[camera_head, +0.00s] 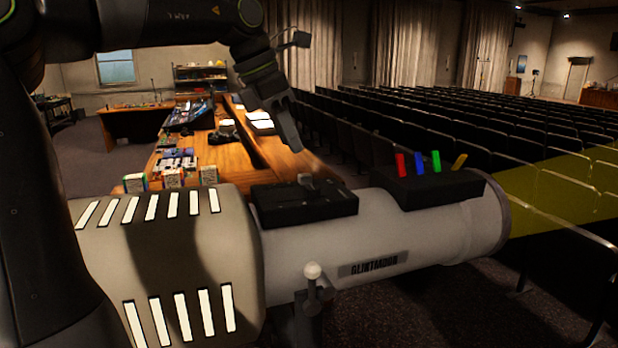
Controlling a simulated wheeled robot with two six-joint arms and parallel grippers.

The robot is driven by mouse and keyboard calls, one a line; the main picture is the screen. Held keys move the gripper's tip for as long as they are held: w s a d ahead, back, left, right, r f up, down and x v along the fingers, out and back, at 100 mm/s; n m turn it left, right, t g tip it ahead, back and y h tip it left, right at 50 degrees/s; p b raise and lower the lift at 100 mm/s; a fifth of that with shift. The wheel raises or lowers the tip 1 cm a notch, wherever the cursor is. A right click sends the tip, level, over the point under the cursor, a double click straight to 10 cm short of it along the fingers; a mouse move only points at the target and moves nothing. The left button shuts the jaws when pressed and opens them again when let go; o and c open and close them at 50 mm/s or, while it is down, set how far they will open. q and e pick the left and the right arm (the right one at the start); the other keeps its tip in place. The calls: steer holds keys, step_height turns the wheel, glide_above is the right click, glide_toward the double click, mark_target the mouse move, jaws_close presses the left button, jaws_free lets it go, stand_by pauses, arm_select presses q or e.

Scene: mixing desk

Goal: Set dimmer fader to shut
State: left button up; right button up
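The dimmer fader is a small grey knob (307,181) on a flat black box (300,205) on top of a pale spotlight housing (350,245). The knob stands near the middle of the box; its exact setting is too small to read. My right gripper is not in view.
A second black box (432,188) on the housing carries red, blue, green and yellow levers. A yellow beam (570,195) leaves the spotlight's right end. A pale-knobbed clamp (313,272) is on its near side. A wooden desk (235,158) and rows of seats lie beyond.

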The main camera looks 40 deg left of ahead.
mark_target(311, 187)
arm_select(q)
steer(key=p+x, duration=0.2)
steer(key=x, duration=0.7)
steer(key=shift+w+d+f, duration=0.1)
steer(key=shift+w+f, duration=0.1)
steer(key=shift+f, duration=0.3)
steer(key=shift+c, duration=0.4)
jaws_close()
